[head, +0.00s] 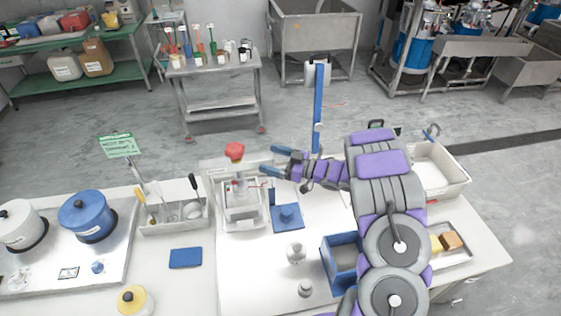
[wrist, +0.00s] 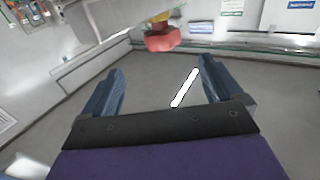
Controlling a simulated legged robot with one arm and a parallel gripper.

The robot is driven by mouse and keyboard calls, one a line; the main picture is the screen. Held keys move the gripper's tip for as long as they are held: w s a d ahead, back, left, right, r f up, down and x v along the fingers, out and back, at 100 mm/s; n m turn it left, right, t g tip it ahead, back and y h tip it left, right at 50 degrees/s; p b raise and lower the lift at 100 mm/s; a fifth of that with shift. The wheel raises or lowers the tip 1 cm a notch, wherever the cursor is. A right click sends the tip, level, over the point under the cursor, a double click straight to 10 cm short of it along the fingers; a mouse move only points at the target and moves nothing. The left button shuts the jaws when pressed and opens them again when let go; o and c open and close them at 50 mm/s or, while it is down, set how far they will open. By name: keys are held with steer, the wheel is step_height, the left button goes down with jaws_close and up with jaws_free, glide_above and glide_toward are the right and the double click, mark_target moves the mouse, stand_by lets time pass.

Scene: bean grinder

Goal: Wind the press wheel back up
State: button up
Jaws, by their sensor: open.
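The red press wheel (head: 235,152) tops a small white and metal press (head: 242,200) near the back middle of the white table. My gripper (head: 271,160) points left towards the wheel from its right side, with a gap between the fingertips and the wheel. The two blue fingers are open and nothing is between them. In the wrist view the red wheel (wrist: 162,38) is at the top middle, beyond the open gripper (wrist: 162,70) and apart from it. The press below the wheel is hard to make out in that view.
A blue upright post (head: 318,110) stands behind my gripper. A utensil tray (head: 175,216) stands left, and an open blue box (head: 342,262) stands in front. White table shows between them.

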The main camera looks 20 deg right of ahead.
steer(key=shift+v, duration=1.25)
steer(key=w+d+r+m+t+h+b, duration=0.1)
steer(key=w+d+r+m+h+b, duration=0.15)
steer(key=w+d+h, duration=0.6)
steer(key=s+d+r+m+g+h+b, duration=0.25)
steer(key=s+r+m+h, duration=0.35)
steer(key=s+h, duration=0.45)
steer(key=s+a+f+g+y+b, duration=0.1)
steer(key=s+a+g, duration=0.3)
steer(key=s, duration=0.9)
steer(key=s+a+f+g+y, duration=0.1)
steer(key=s+a+g, duration=0.3)
steer(key=s+a, duration=0.7)
steer(key=s+a+f+m+g+y+b, duration=0.1)
steer(key=s+a, duration=0.7)
steer(key=s, duration=0.9)
steer(key=f+g+y, duration=0.1)
steer(key=g+y, duration=0.1)
steer(key=g, duration=0.1)
steer(key=shift+s+a+y+b, duration=0.15)
steer(key=shift+a+y+b, duration=0.05)
steer(key=shift+y+b, duration=0.15)
